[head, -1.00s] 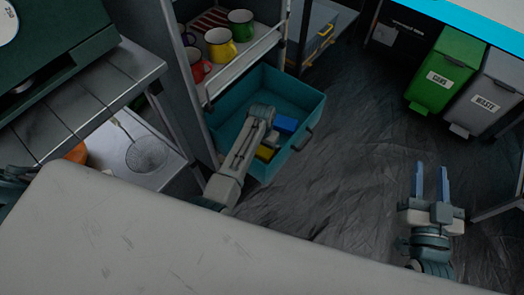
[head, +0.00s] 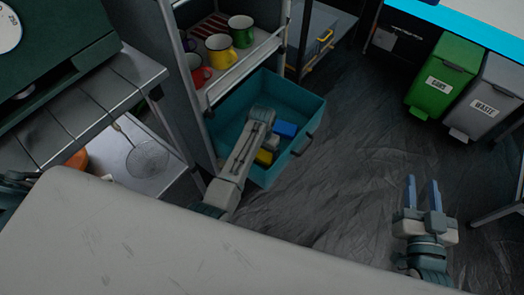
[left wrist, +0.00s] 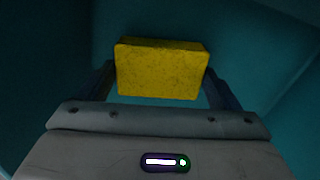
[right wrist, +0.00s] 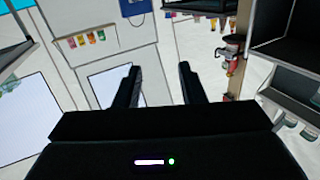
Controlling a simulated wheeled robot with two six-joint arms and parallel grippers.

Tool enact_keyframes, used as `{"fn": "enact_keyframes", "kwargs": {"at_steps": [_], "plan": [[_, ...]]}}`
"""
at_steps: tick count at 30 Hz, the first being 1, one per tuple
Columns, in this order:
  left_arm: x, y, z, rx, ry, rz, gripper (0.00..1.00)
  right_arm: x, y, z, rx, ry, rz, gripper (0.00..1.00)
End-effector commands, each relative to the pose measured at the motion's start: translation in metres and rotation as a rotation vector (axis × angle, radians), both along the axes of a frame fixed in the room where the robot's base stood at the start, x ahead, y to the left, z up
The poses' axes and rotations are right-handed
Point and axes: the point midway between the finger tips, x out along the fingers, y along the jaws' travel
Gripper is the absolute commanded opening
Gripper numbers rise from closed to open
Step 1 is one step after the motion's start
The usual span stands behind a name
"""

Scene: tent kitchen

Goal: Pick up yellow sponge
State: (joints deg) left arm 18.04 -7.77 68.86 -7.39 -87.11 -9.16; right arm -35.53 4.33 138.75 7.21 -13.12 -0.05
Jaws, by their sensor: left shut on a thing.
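The yellow sponge (head: 263,157) shows in the head view inside the teal drawer (head: 305,107), partly hidden by my left arm. In the left wrist view the sponge (left wrist: 160,70) is a yellow block between the two fingers of my left gripper (left wrist: 160,84), which is shut on it. In the head view my left gripper (head: 267,148) points down into the drawer, its fingers mostly hidden. My right gripper (head: 423,186) is open and empty above the dark floor, and its spread fingers also show in the right wrist view (right wrist: 159,72).
A blue item (head: 285,129) lies in the drawer beside my left gripper. A shelf above holds a green mug (head: 240,27), a yellow mug (head: 220,50) and a red mug (head: 199,75). A green bin (head: 437,78) and grey bin (head: 487,92) stand right. The middle floor is clear.

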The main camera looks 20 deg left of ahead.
Motion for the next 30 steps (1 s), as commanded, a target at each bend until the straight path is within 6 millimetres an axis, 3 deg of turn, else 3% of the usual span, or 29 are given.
{"fn": "enact_keyframes", "kwargs": {"at_steps": [5, 9, 15, 21, 30], "plan": [[0.000, 0.000, 0.024, 0.000, -0.002, 0.000, 0.64, -0.015, 0.003, -0.034, 0.014, 0.202, 0.012, 0.36], [0.000, 0.000, 0.044, -0.001, -0.003, 0.000, 0.64, -0.036, 0.008, -0.067, 0.027, 0.395, 0.028, 0.36], [0.000, 0.000, 0.067, 0.000, -0.001, 0.000, 0.64, -0.067, 0.013, -0.101, 0.041, 0.607, 0.048, 0.36], [0.000, 0.000, 0.086, 0.001, -0.001, 0.000, 0.64, -0.079, 0.014, -0.110, 0.030, 0.699, 0.057, 0.36], [0.000, 0.000, 0.089, 0.000, 0.000, 0.000, 0.64, -0.082, 0.014, -0.112, 0.027, 0.720, 0.059, 0.36]]}}
